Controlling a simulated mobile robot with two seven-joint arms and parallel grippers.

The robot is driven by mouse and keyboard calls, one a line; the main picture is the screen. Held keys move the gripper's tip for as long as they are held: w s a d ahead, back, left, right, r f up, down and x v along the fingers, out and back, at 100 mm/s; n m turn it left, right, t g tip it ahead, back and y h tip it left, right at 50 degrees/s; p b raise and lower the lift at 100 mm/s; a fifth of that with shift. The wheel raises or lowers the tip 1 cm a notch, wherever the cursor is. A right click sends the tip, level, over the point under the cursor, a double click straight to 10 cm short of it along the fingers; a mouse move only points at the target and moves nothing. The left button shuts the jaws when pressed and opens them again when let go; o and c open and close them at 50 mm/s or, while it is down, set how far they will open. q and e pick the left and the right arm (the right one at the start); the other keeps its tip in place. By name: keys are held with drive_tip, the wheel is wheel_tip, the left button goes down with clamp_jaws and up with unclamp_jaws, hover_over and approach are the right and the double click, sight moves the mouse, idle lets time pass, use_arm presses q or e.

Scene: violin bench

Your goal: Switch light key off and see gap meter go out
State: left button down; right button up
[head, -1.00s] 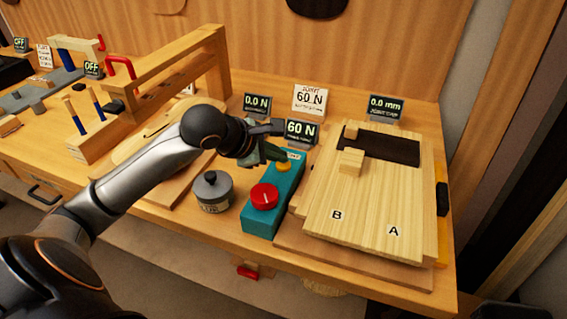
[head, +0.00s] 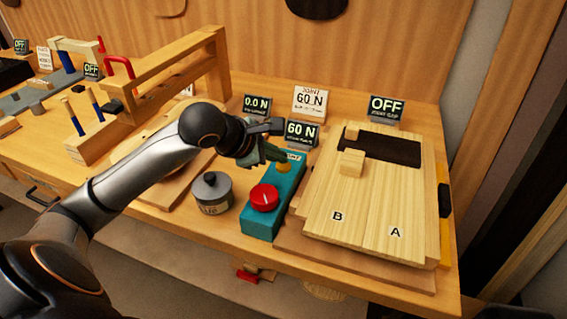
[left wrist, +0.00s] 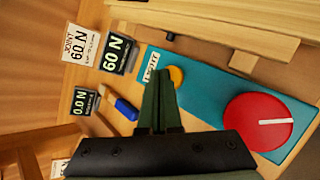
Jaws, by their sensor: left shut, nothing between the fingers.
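The light key is a yellow round button (head: 283,168) at the far end of a teal box (head: 262,217). It also shows in the left wrist view (left wrist: 177,76), right beside my fingertips. My left gripper (head: 284,158) is shut and empty, its tips at the key; whether they touch it I cannot tell. In the left wrist view its dark green fingers (left wrist: 158,85) lie together. The gap meter (head: 387,108), behind the boards marked A and B, reads OFF. The right gripper is not in view.
A red knob (head: 264,197) sits on the near end of the teal box. A lidded grey pot (head: 212,192) stands left of it. The pale boards (head: 365,215) lie close on the right. Displays reading 60 N (head: 301,133) and 0.0 N (head: 257,105) stand behind.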

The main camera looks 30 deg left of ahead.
sight(278, 167)
use_arm(q)
drive_tip(key=shift+r, duration=0.15)
wheel_tip(278, 167, up, 6)
drive_tip(key=p, duration=0.4)
idle(0.6)
